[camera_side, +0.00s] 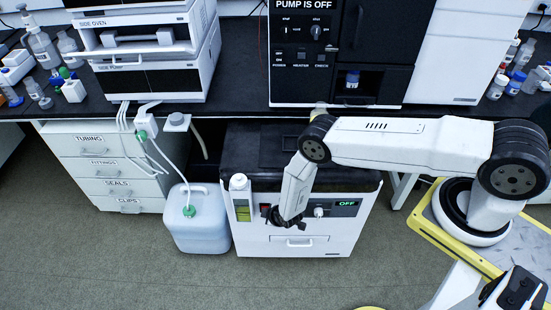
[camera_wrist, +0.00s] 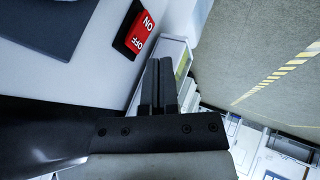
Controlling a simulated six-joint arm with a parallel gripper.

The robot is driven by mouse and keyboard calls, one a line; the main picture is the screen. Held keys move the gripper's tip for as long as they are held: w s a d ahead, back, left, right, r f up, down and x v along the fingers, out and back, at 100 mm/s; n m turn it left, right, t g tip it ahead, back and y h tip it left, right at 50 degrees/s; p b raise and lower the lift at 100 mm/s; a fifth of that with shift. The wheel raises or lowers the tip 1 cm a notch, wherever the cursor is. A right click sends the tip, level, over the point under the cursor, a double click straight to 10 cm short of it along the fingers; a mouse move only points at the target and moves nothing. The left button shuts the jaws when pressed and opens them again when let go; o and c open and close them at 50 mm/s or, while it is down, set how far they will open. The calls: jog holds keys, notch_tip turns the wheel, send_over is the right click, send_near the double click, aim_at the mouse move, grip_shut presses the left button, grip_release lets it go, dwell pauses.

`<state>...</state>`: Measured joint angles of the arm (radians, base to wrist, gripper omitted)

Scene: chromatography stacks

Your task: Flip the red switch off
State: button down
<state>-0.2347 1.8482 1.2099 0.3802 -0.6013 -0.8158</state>
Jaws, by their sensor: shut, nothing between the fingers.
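The red rocker switch (camera_wrist: 140,34) shows in the wrist view in a black frame on a white panel, with ON and OFF lettering on it. In the side view the switch (camera_side: 265,208) is a small red patch on the front of the white unit (camera_side: 310,247) under the bench. The unit's small display (camera_side: 346,203) reads OFF in green. My gripper (camera_side: 272,217) is at the unit's front, close beside the switch. In the wrist view my gripper's fingers (camera_wrist: 158,75) are shut and empty, pointing up the picture just below the switch; whether they touch it I cannot tell.
The drawer cabinet (camera_side: 100,165) is further left. Free floor lies in front.

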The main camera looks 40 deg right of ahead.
jog(key=w+r+v, duration=0.1)
jog(key=v, duration=0.9)
jog(key=shift+s+d, duration=0.15)
jog(key=shift+d, duration=0.15)
jog(key=shift+r, duration=0.15)
jog(key=shift+r, duration=0.1)
notch_tip(320, 180, up, 22)
jog(key=w+d+m+g+y, duration=0.1)
jog(key=w+d+m+g, duration=0.1)
jog(key=m+g, duration=0.15)
jog(key=s+d+r+m+g, duration=0.1)
jog(key=s+d+r+m, duration=0.3)
jog(key=s+r, duration=0.9)
notch_tip(320, 180, up, 2)
jog(key=shift+s+d+r+g, duration=0.15)
jog(key=shift+s+d+g, duration=0.25)
jog(key=shift+d, duration=0.15)
